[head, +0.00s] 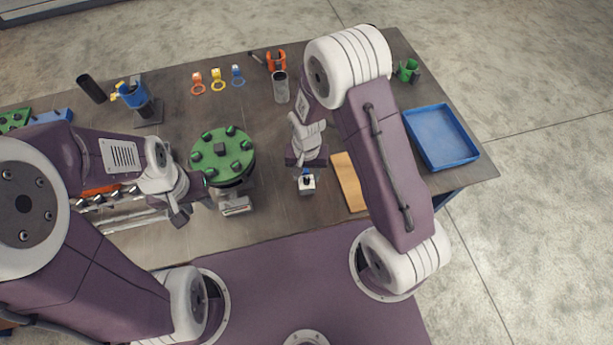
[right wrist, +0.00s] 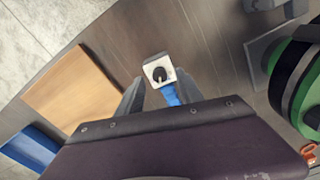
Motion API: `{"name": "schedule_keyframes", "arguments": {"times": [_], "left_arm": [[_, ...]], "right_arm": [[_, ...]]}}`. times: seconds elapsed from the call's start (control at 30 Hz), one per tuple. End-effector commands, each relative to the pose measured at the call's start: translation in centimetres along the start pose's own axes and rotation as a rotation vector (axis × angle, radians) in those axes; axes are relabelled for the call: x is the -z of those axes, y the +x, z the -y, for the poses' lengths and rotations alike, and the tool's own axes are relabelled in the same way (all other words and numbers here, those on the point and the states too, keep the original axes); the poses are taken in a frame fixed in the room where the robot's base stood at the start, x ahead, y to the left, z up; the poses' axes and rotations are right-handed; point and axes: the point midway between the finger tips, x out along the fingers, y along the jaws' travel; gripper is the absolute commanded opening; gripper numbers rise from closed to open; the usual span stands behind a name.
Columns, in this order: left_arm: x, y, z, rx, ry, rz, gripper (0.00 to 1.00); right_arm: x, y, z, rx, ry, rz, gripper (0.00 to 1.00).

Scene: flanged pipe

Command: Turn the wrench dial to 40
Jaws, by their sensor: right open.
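The wrench dial is a small white block with a round black dial and a pale pointer (right wrist: 158,72); it also shows in the head view (head: 306,184). Its scale numbers are too small to read. A blue part, perhaps the wrench handle (right wrist: 171,95), runs from the block toward my right gripper. My right gripper (right wrist: 157,84) is open, with one finger on each side of the blue part; contact cannot be told. My left gripper (head: 194,212) looks open and empty, left of the green flange (head: 222,152), which carries several dark bolts.
A wooden board (head: 348,183) lies right of the dial, and a blue tray (head: 440,136) is farther right. Coloured rings (head: 217,79), a clear cup (head: 281,88) and a blue tool on a stand (head: 135,96) are at the back. Orange-handled items lie left, under my left arm.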

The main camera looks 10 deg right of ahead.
Motion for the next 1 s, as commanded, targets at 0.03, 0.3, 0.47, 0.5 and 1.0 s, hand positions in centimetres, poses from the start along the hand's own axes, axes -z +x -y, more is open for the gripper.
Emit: {"name": "schedule_keyframes", "arguments": {"times": [0.03, 0.3, 0.47, 0.5, 1.0], "left_arm": [[0.0, 0.2, 0.0, 0.0, 0.0, 0.0, 0.36], [-0.1, 0.7, 0.0, 0.0, 0.0, 0.0, 0.36], [-0.1, 0.7, 0.0, 0.0, 0.0, 0.0, 0.36], [-0.1, 0.7, 0.0, 0.0, 0.0, 0.0, 0.36], [-0.1, 1.1, 0.0, 0.0, 0.0, 0.0, 0.36]], "right_arm": [[0.1, -1.0, 0.1, 0.003, 0.0, -0.005, 0.43], [0.1, -6.1, 0.1, 0.002, 0.0, -0.003, 0.43], [0.0, -6.9, 0.0, 0.0, 0.0, 0.0, 0.43], [0.0, -6.9, 0.0, 0.0, 0.0, 0.0, 0.43], [1.0, -7.5, -0.5, 0.015, 0.03, -0.026, 0.43]]}}
